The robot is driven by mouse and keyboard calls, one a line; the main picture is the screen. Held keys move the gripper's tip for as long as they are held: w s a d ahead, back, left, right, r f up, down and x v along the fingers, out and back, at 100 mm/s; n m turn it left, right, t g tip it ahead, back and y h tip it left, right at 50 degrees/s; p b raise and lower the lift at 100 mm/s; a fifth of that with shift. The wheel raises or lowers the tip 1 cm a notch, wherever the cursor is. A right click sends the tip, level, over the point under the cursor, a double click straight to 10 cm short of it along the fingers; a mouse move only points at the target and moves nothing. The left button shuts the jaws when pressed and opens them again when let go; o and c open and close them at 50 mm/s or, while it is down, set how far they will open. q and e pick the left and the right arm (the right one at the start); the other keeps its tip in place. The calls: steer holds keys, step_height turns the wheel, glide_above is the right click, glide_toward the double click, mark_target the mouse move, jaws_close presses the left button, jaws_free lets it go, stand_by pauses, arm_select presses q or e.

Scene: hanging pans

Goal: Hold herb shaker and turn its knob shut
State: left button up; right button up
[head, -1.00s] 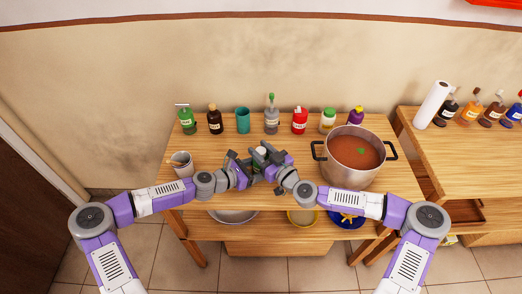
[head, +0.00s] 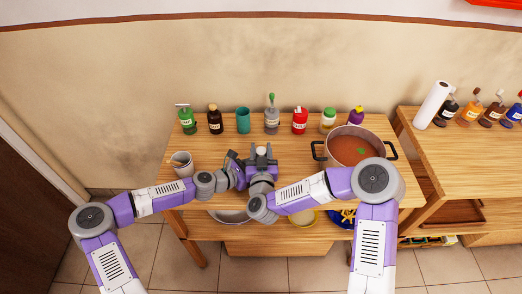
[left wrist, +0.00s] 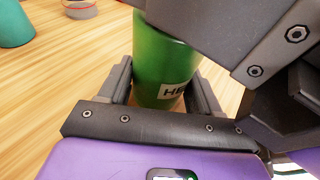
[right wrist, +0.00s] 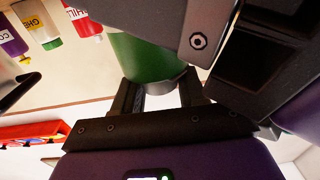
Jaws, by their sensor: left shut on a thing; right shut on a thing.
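The herb shaker is a green cylinder. It shows in the left wrist view (left wrist: 165,58) with a pale label starting "HE", and in the right wrist view (right wrist: 146,58). In the head view my grippers mostly hide it. My left gripper (head: 241,168) is shut on the shaker's green body, one finger on each side. My right gripper (head: 262,154) is shut on the shaker's grey end part (right wrist: 172,80), which I take as the knob. How far the knob is turned cannot be seen.
Several bottles and a teal cup (head: 243,121) stand along the table's back edge. A pot of red-brown soup (head: 347,150) stands at the right, close to my right arm. The table (head: 228,147) is clear behind the grippers.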

steer(key=shift+m+h, duration=0.3)
steer(key=shift+h, duration=0.2)
steer(key=o, duration=1)
steer(key=shift+c, duration=0.2)
steer(key=s, duration=1.2)
